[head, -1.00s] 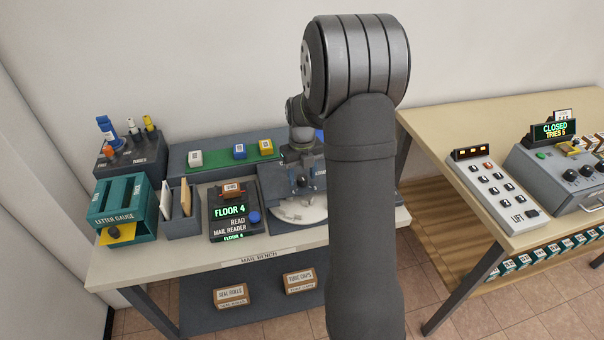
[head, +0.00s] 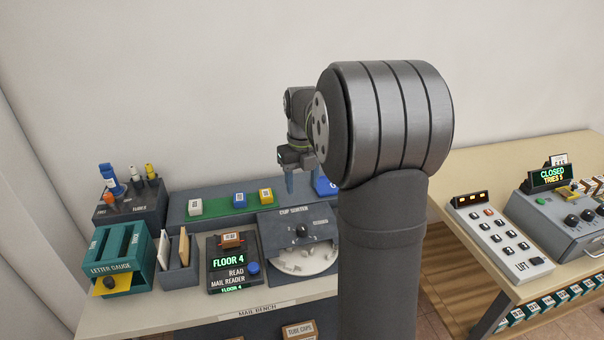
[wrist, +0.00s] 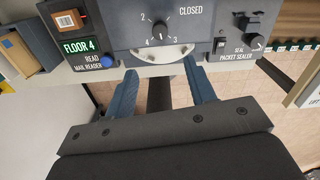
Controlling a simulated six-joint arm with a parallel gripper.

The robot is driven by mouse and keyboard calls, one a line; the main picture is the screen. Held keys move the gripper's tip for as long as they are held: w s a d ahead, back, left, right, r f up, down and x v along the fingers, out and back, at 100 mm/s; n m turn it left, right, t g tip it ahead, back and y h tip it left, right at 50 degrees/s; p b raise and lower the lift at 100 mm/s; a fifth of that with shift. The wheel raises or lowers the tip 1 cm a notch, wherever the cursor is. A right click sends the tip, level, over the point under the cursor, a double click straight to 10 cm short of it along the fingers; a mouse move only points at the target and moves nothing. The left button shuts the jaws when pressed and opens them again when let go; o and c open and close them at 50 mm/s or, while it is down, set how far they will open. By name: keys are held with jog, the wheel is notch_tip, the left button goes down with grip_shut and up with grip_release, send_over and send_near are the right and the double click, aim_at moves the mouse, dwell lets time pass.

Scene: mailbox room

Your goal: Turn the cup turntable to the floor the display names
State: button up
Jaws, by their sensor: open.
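The cup sorter (head: 298,230) is a grey unit on the mail bench with a dark knob (head: 302,231) on its sloped face. A pale round turntable (head: 300,261) sits at its front, partly hidden by my arm at the right. In the wrist view the knob (wrist: 160,28) stands among the numbers 2, 3 and 4, with the word CLOSED at its upper right. The mail reader display (head: 229,261) reads FLOOR 4; it also shows in the wrist view (wrist: 80,46). My gripper (head: 303,185) is open and empty, above and apart from the sorter; its blue fingers (wrist: 163,82) show in the wrist view.
Left of the reader are a slotted envelope holder (head: 178,255) and a teal letter gauge (head: 118,260). Behind is a green strip (head: 222,207) with small coloured blocks. A packet sealer (wrist: 240,38) stands right of the sorter. A second table (head: 470,180) holds a keypad.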

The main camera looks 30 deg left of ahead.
notch_tip(320, 180, up, 2)
jog(key=shift+r, duration=0.15)
